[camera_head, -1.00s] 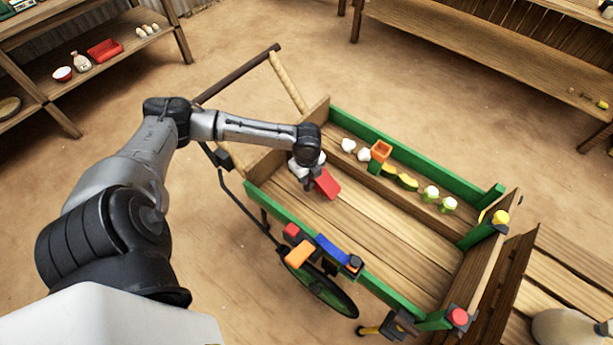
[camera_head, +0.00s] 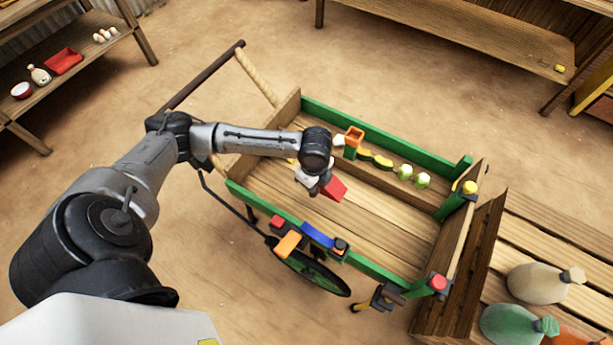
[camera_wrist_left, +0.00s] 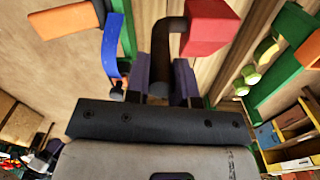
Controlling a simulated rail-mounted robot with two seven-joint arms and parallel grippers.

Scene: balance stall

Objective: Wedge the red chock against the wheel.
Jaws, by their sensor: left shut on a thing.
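My left gripper (camera_head: 318,184) is shut on the red chock (camera_head: 335,189) and holds it over the bed of the green-sided wooden cart (camera_head: 345,232). In the left wrist view the fingers (camera_wrist_left: 160,82) close around the chock's dark bent handle, and the red block (camera_wrist_left: 208,26) sticks out to the upper right. The cart's wheel (camera_head: 313,272) stands outside the near side board, partly hidden by the board and the parts on it. The chock is apart from the wheel. My right gripper is out of view.
Yellow and pale pieces line the cart's far side. Ground left of the wheel is clear.

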